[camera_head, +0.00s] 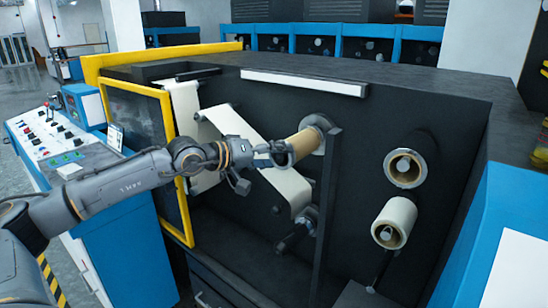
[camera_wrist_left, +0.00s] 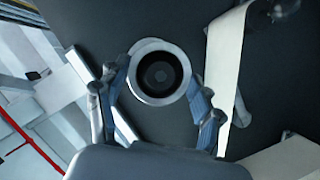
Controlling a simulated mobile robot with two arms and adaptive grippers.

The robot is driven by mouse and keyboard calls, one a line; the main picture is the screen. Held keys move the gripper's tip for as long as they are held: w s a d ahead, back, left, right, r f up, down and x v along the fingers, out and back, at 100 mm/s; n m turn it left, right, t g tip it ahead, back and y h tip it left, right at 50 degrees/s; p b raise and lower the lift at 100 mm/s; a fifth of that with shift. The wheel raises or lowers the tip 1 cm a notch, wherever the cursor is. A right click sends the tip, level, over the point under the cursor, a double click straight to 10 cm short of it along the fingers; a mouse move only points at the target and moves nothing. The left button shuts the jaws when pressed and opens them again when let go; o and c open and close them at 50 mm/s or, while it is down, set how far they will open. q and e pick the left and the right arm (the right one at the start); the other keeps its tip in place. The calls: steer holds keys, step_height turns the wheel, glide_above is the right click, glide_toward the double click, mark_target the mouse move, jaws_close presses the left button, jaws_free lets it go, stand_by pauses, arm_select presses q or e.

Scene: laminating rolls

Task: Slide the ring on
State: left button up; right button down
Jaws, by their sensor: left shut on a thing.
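In the left wrist view a pale round ring (camera_wrist_left: 134,82) with a dark centre lies between the two fingers of my left gripper (camera_wrist_left: 158,100). In the head view my left gripper (camera_head: 272,155) is shut at the near end of a tan sleeve (camera_head: 303,144). The sleeve points at a round grey flange (camera_head: 322,124) on the dark machine face and looks in line with it. The fingers hide the sleeve's near end. I cannot tell whether the ring and the sleeve are one piece. My right gripper is not in view.
A white web (camera_head: 230,128) runs down left of the flange. A dark upright bar (camera_head: 327,205) stands right of the sleeve. Two more rolls, upper (camera_head: 404,168) and lower (camera_head: 394,222), sit at the right. A yellow-framed guard (camera_head: 185,215) stands at the left.

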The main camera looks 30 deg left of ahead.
arm_select(q)
steer(key=o, duration=1.3)
steer(key=shift+o, duration=0.5)
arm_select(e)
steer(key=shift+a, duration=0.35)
arm_select(q)
steer(key=shift+s, duration=0.1)
steer(key=shift+s+a, duration=0.15)
steer(key=v, duration=1.1)
steer(key=shift+s, duration=0.25)
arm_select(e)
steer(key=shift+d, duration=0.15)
